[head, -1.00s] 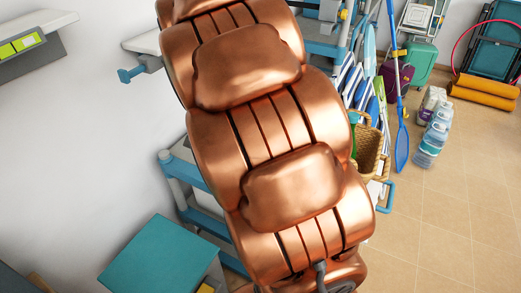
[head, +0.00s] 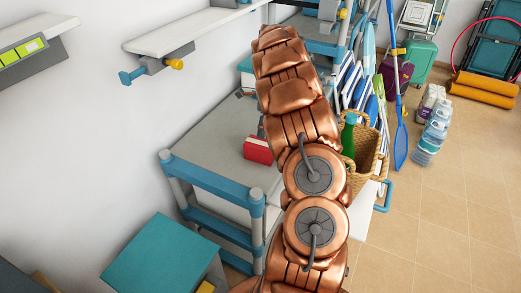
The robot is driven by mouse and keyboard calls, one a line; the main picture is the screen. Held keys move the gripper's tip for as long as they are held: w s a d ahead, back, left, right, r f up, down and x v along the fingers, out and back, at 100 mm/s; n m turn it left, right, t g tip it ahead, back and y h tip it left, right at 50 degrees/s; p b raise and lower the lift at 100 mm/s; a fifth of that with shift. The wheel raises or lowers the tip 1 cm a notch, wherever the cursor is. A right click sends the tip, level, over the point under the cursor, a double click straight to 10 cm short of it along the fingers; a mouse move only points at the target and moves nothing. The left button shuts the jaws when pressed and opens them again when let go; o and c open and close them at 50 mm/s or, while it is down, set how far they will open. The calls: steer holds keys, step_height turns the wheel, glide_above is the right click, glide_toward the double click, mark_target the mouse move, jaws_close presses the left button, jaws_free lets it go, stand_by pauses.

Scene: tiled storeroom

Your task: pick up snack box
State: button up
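A small red box (head: 258,151), which may be the snack box, sits on the grey top of a blue-framed shelf unit (head: 213,183). Its right side meets the outline of my copper-coloured arm, so part of it may be hidden. My arm rises through the middle of the head view, just right of the box. I cannot make out my gripper; the arm's far end near the top of the view shows no fingers.
A wicker basket (head: 368,150) with a green bottle (head: 348,134) stands right of my arm. A white wall shelf (head: 195,33) hangs above on the left. A teal-topped box (head: 160,258) is at lower left.

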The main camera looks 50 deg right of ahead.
mark_target(261, 142)
steer(key=shift+w+d+f+m, duration=0.1)
steer(key=shift+d+f+m, duration=0.2)
steer(key=shift+d+f, duration=0.15)
steer(key=shift+a+f+p, duration=0.2)
steer(key=shift+f+p, duration=0.2)
steer(key=shift+f, duration=0.65)
steer(key=shift+w+a+f+p, duration=0.2)
steer(key=shift+f+p, duration=0.3)
steer(key=shift+f, duration=0.3)
steer(key=shift+w+a+f+p, duration=0.15)
steer(key=shift+f+p, duration=0.35)
steer(key=shift+f, duration=0.25)
steer(key=shift+a+f, duration=0.2)
steer(key=shift+f, duration=0.95)
steer(key=c, duration=1.3)
